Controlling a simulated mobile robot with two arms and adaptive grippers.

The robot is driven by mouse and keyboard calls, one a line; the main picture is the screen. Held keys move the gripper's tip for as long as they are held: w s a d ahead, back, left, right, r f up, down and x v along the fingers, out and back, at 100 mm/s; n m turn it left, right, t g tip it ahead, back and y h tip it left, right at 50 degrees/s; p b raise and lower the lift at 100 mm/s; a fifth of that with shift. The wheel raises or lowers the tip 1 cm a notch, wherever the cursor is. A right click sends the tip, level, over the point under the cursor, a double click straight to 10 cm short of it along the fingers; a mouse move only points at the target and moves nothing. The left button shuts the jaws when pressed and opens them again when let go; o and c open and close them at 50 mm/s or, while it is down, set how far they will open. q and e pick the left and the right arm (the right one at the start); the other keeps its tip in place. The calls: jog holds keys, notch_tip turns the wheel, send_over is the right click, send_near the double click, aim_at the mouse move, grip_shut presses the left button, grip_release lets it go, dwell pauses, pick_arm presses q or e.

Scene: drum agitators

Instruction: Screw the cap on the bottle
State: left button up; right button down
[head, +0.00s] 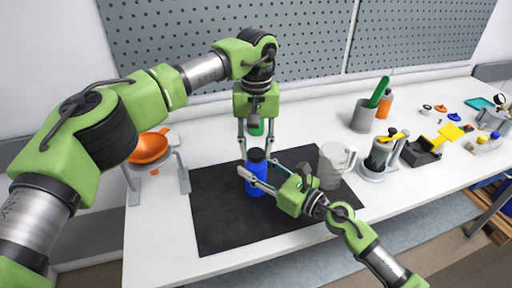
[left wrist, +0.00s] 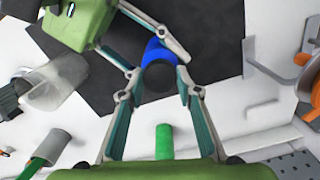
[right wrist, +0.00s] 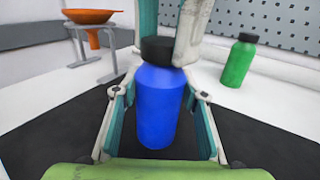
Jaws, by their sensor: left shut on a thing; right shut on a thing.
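The blue bottle (head: 256,184) stands upright on the black mat (head: 215,215); it fills the middle of the right wrist view (right wrist: 158,105). The black cap (head: 256,155) sits on its mouth, upright and apparently level; it also shows in the left wrist view (left wrist: 158,78). Whether it is threaded tight cannot be seen. My left gripper (head: 257,157) points down from above, its fingers shut on the cap's sides. My right gripper (head: 259,174) comes in from the front right, its fingers shut on both sides of the bottle's body.
A green bottle with a black cap (right wrist: 239,62) stands behind. A clear jug (head: 333,165) is close to the right of my right gripper. An orange funnel bowl (head: 150,147) on a stand is at left. A grey cup (head: 364,115) and several small items lie at right.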

pick_arm(q)
jog(key=m, duration=0.7)
jog(key=o, duration=0.7)
jog(key=shift+r, duration=2.25)
jog(key=shift+c, duration=0.2)
